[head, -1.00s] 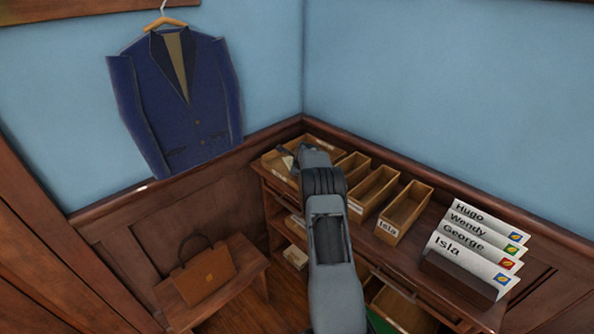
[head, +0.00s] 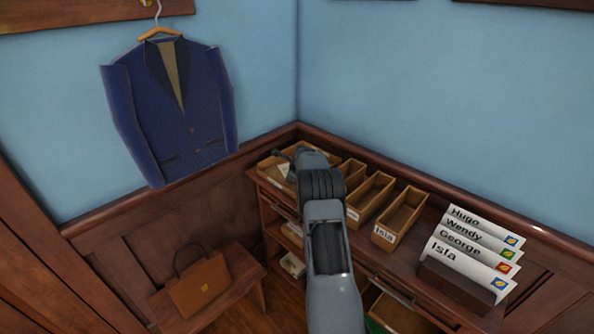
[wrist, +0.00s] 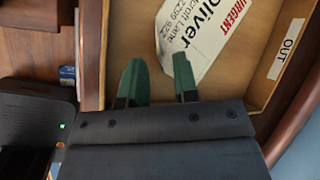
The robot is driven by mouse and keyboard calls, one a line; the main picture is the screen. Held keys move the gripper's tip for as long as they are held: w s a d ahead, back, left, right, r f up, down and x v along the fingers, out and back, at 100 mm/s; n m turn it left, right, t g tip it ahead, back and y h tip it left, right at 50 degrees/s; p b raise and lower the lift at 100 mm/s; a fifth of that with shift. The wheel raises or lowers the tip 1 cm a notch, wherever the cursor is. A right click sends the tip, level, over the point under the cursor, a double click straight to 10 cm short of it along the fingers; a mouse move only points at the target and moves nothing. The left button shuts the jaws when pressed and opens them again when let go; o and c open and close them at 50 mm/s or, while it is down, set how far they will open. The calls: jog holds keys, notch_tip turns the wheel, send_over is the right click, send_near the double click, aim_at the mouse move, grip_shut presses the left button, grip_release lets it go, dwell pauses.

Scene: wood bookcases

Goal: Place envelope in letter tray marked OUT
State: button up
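A white envelope (wrist: 207,32) with "URGENT" in red and "Oliver" lies tilted inside the wooden letter tray (wrist: 120,40) in the wrist view. The tray's OUT label (wrist: 289,50) is on its right side there. My gripper (wrist: 158,60) is open, its two green fingers apart over the tray; the envelope's near corner lies close to the right finger. In the head view my gripper (head: 288,156) is over the tray (head: 262,165) at the far left of the shelf top. A bit of the envelope (head: 282,170) shows there; my arm hides the rest.
Narrow wooden trays, one labelled Isla (head: 400,215), stand right of my arm. A rack (head: 455,285) holds name envelopes (head: 470,250) at the right. A briefcase (head: 200,287) sits on a low bench at left. A jacket (head: 175,110) hangs on the wall.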

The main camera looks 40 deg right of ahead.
jog(key=v, duration=0.8)
jog(key=s+a+r+n, duration=0.3)
jog(key=s+a+n, duration=0.1)
jog(key=a, duration=0.3)
jog(key=s+a+r+n+g+y, duration=0.1)
jog(key=s+a+r+n, duration=0.25)
jog(key=a+n, duration=0.2)
jog(key=s+a+r+n, duration=0.3)
jog(key=a, duration=0.5)
jog(key=s+a+f+n+g, duration=0.1)
jog(key=s+a+n, duration=0.5)
jog(key=s+n, duration=0.2)
jog(key=s+a+f+n+g, duration=0.1)
jog(key=s+a+n, duration=0.5)
jog(key=s, duration=0.7)
jog(key=shift+s+n+y+b, duration=0.3)
jog(key=shift+n+b, duration=0.1)
jog(key=shift+n, duration=0.65)
jog(key=shift+a+f, duration=0.1)
